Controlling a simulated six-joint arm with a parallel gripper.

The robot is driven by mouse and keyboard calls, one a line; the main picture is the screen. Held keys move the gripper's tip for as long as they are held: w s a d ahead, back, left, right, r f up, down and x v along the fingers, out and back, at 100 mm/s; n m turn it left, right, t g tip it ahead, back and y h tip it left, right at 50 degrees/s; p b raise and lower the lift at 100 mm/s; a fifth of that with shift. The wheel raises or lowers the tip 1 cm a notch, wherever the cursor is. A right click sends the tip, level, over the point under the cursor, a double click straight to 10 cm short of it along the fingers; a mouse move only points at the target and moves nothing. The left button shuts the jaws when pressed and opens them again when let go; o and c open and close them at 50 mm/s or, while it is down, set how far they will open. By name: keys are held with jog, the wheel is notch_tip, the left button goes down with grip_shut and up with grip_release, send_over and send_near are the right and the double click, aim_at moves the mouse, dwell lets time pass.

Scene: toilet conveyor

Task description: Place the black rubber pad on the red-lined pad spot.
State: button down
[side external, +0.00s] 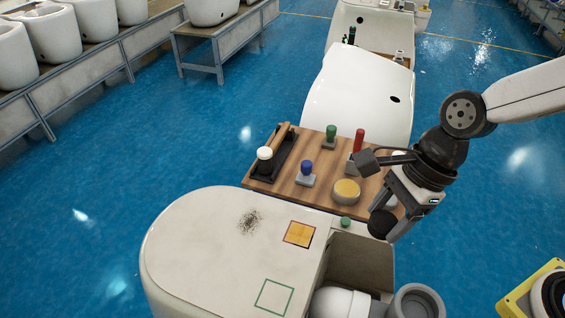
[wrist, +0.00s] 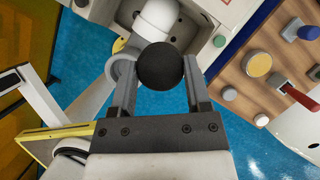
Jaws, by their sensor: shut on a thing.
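The black rubber pad (wrist: 160,67) is a dark round piece held between the two fingers of my gripper (wrist: 158,85) in the wrist view. In the side external view, my gripper (side external: 384,210) holds the dark pad (side external: 381,224) in the air, right of the white ceramic piece's (side external: 190,245) flat top and near the front right corner of the wooden board. The red-lined pad spot (side external: 299,234) is a small square with an orange-yellow fill on that top, left of my gripper. The pad is apart from the spot.
A green-lined square (side external: 274,297) and dark specks (side external: 249,221) mark the ceramic top. A green button (side external: 346,222) sits by the open cavity (side external: 360,262). The wooden board (side external: 325,197) behind bears a yellow round pad (side external: 346,191), blue stamp (side external: 306,172), other handled tools and a black tray (side external: 272,168).

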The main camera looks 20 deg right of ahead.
jog(key=shift+s+a+r, duration=0.1)
jog(key=shift+s+a, duration=0.05)
jog(key=shift+w+a+f, duration=0.2)
jog(key=shift+w, duration=0.2)
jog(key=shift+w+a+f, duration=0.2)
jog(key=shift+w, duration=0.15)
jog(key=w+a+f, duration=0.3)
jog(key=w+a, duration=0.1)
jog(key=w, duration=0.2)
send_near(295, 235)
jog(key=shift+s+a+f, duration=0.2)
jog(key=shift+a+f, duration=0.2)
jog(key=shift+a, duration=0.05)
jog(key=shift+s+a+f, duration=0.25)
jog(key=shift+a+f, duration=0.15)
jog(key=shift+f, duration=0.05)
jog(key=shift+w+a+f, duration=0.15)
jog(key=shift+w+f, duration=0.1)
jog(key=shift+f, duration=0.1)
jog(key=shift+w+a+f, duration=0.15)
jog(key=shift+w+f, duration=0.1)
jog(key=shift+f, duration=1.55)
